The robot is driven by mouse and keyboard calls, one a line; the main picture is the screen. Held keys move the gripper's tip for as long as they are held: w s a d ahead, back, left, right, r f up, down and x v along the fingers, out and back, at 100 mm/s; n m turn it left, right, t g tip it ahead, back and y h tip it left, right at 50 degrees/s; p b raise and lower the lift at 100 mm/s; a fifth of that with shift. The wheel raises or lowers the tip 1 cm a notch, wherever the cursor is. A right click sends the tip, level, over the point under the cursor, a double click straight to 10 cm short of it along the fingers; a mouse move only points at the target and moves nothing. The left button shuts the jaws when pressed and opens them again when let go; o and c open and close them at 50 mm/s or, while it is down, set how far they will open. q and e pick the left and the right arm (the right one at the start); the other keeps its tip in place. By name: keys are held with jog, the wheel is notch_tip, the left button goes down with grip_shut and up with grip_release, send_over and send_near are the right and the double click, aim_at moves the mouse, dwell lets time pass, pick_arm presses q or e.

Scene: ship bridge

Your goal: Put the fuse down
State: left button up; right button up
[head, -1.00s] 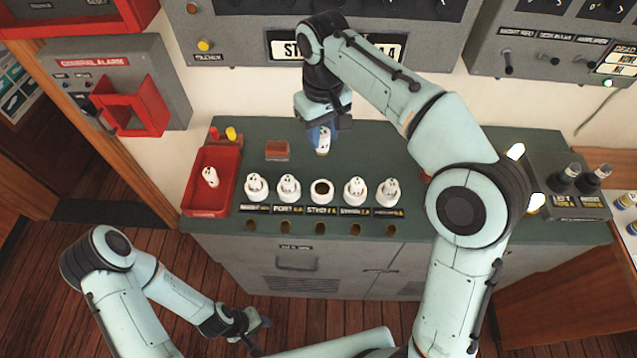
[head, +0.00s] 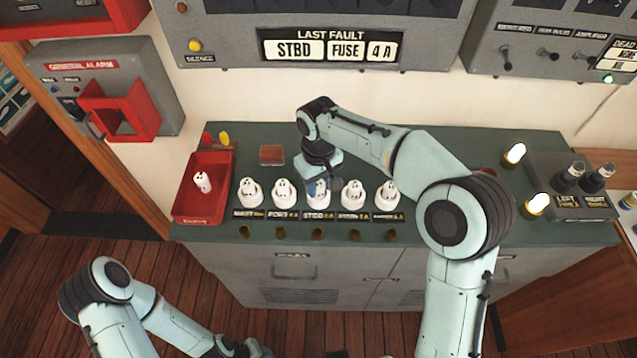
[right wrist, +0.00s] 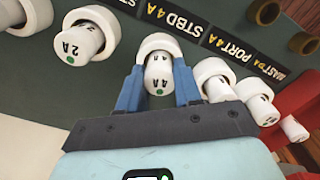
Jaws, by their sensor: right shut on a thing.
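My right gripper (head: 318,184) is shut on a white fuse (right wrist: 159,78) marked 4 A with a green dot. Its blue fingers (right wrist: 158,88) lie on both sides of the fuse. The fuse's lower end is at the white socket (right wrist: 157,42) labelled STBD 4 A, the middle one of the row. The fuse stands upright in line with that socket; I cannot tell how deep it sits. My left gripper (head: 243,348) is low at the bottom edge of the head view, partly cut off, away from the cabinet top.
Fused sockets stand close on both sides, PORT (head: 283,193) on the left and another (head: 352,194) on the right. A red tray (head: 186,213) with one loose fuse (head: 203,182) is at the left. A display (head: 335,47) reads LAST FAULT STBD FUSE 4 A.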

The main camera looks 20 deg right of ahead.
aim_at(318, 183)
jog(key=shift+f, duration=0.3)
pick_arm(q)
jog(key=shift+f, duration=0.1)
pick_arm(e)
jog(key=o, duration=1)
pick_arm(q)
jog(key=w+r+p, duration=0.2)
jog(key=r, duration=0.1)
jog(key=shift+w+r, duration=0.15)
jog(key=shift+w, duration=0.15)
pick_arm(e)
notch_tip(318, 183, up, 13)
jog(key=shift+f, duration=0.1)
pick_arm(q)
jog(key=shift+s, duration=0.15)
pick_arm(e)
jog(key=shift+f, duration=0.1)
